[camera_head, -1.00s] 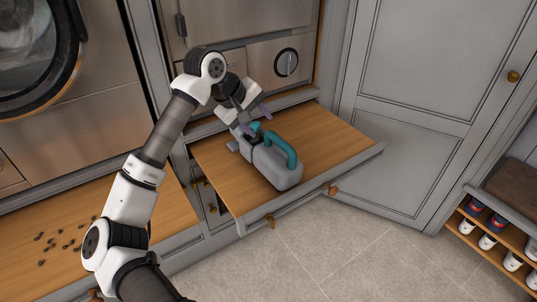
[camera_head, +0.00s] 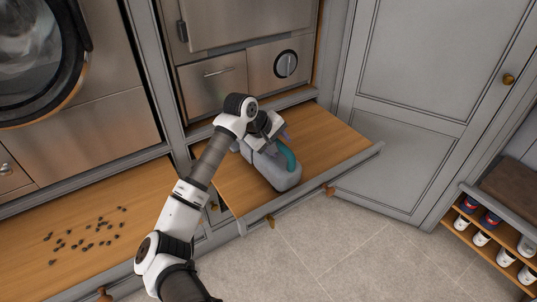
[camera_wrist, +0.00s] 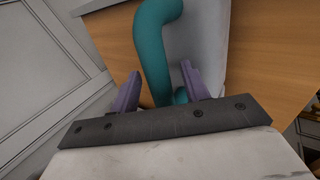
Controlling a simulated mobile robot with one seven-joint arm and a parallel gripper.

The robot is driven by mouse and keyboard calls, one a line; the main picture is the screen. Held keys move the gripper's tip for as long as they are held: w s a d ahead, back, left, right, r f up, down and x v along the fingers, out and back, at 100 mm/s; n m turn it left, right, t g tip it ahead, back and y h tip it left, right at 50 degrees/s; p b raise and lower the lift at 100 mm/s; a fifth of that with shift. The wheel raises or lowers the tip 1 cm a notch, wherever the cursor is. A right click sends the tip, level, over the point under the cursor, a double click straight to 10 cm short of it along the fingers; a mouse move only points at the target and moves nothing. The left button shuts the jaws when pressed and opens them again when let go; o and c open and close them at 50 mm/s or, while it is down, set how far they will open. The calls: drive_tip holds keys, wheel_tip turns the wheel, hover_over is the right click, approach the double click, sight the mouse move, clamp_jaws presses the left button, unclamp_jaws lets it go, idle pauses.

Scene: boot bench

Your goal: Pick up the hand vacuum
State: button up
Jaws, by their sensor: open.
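The hand vacuum (camera_head: 281,176) has a grey body and a teal loop handle (camera_head: 288,157). It lies on the wooden pull-out shelf (camera_head: 335,147). In the wrist view the teal handle (camera_wrist: 153,45) runs down between the two purple fingers of my gripper (camera_wrist: 160,90), with the grey body (camera_wrist: 200,40) behind it. My gripper is open, with gaps on both sides of the handle. In the head view my gripper (camera_head: 268,135) is over the vacuum's rear, and my wrist hides part of the vacuum and handle.
Small dark pellets (camera_head: 85,238) are scattered on the wooden surface at left. A washer door (camera_head: 40,55) and steel drawer fronts (camera_head: 212,82) stand behind. A grey cabinet door (camera_head: 410,120) is at right, near a shoe rack (camera_head: 495,230). The tiled floor (camera_head: 330,240) is clear.

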drive_tip(key=shift+c, duration=0.4)
clamp_jaws()
drive_tip(key=shift+r, duration=0.1)
idle(0.8)
